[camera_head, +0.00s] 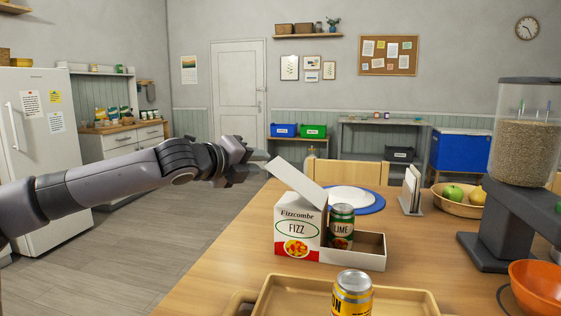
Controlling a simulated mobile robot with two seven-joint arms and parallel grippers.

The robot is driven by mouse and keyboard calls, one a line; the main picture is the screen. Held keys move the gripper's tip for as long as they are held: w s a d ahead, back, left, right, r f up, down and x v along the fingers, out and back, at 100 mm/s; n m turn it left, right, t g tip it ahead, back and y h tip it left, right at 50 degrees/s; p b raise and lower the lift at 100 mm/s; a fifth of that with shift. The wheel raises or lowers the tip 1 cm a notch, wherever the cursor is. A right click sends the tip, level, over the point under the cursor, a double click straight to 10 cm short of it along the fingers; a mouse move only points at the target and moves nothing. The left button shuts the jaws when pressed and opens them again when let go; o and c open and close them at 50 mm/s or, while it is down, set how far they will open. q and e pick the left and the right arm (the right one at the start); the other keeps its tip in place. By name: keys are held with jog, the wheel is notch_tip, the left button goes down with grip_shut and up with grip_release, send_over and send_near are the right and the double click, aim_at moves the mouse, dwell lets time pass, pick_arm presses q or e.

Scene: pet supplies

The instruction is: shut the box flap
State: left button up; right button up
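A white and red Fizzcombe FIZZ box (297,228) stands on the wooden table. Its white flap (297,183) is up, slanting to the upper left from the box top. A green LIME can (341,222) stands at the box's open, low-walled right part. My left gripper (262,166) is in the air just left of the flap's upper end, pointing right. It looks empty, with a small apparent gap to the flap; contact cannot be told. Its finger opening is not clear from this angle. My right gripper is out of view.
A tan tray (400,297) with a yellow can (352,294) is in front of the box. Behind it are a blue-rimmed plate (372,203) and a napkin holder (411,193). A fruit bowl (447,207), a dispenser (507,215) and an orange bowl (538,288) stand right.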

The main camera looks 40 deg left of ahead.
aim_at(273, 162)
pick_arm(q)
jog(key=shift+p+x, duration=3.45)
jog(key=shift+p, duration=0.1)
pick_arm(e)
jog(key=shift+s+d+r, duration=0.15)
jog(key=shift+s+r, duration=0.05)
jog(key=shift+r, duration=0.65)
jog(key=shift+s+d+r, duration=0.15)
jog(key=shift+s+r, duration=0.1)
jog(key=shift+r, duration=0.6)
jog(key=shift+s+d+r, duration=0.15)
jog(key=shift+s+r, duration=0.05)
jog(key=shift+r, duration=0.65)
pick_arm(q)
jog(key=shift+f, duration=0.1)
grip_shut()
